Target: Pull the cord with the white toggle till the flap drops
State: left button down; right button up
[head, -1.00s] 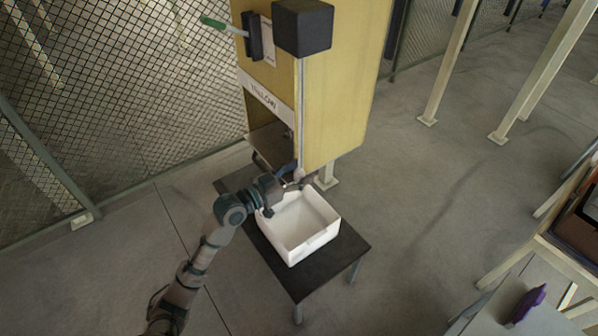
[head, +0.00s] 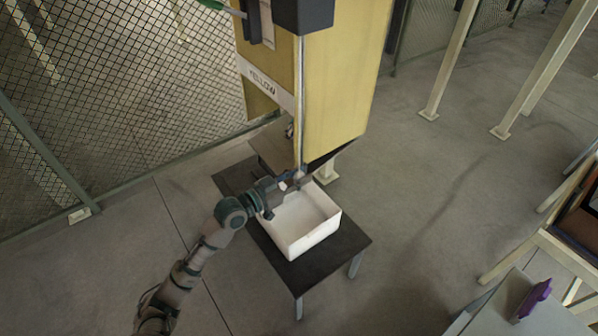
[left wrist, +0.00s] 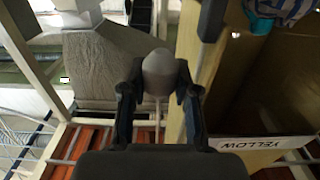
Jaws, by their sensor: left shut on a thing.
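The pale rounded toggle (left wrist: 158,72) sits between the fingers of my left gripper in the left wrist view. The left gripper (left wrist: 159,92) is shut on it, and in the head view the gripper (head: 293,183) is at the cabinet's lower front corner, just above the white bin. The thin cord (head: 299,105) runs straight down the front corner of the yellow cabinet (head: 340,90) to the gripper. A grey panel (head: 270,147), apparently the flap, slopes below the cabinet opening. Its far part is hidden. My right gripper is out of view.
The empty white bin (head: 312,243) stands on a dark table (head: 350,252) below the cabinet. A black box (head: 303,12) juts from the cabinet above. A blue patterned item (left wrist: 278,10) shows in the wrist view. A bench with a purple item (head: 534,298) is at right.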

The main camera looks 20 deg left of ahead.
pick_arm(q)
jog(key=shift+f, duration=0.35)
jog(key=c, duration=0.8)
grip_release()
jog(key=shift+w, duration=0.2)
jog(key=v, duration=1.2)
jog(key=shift+a+f, duration=0.1)
jog(key=shift+w, duration=0.1)
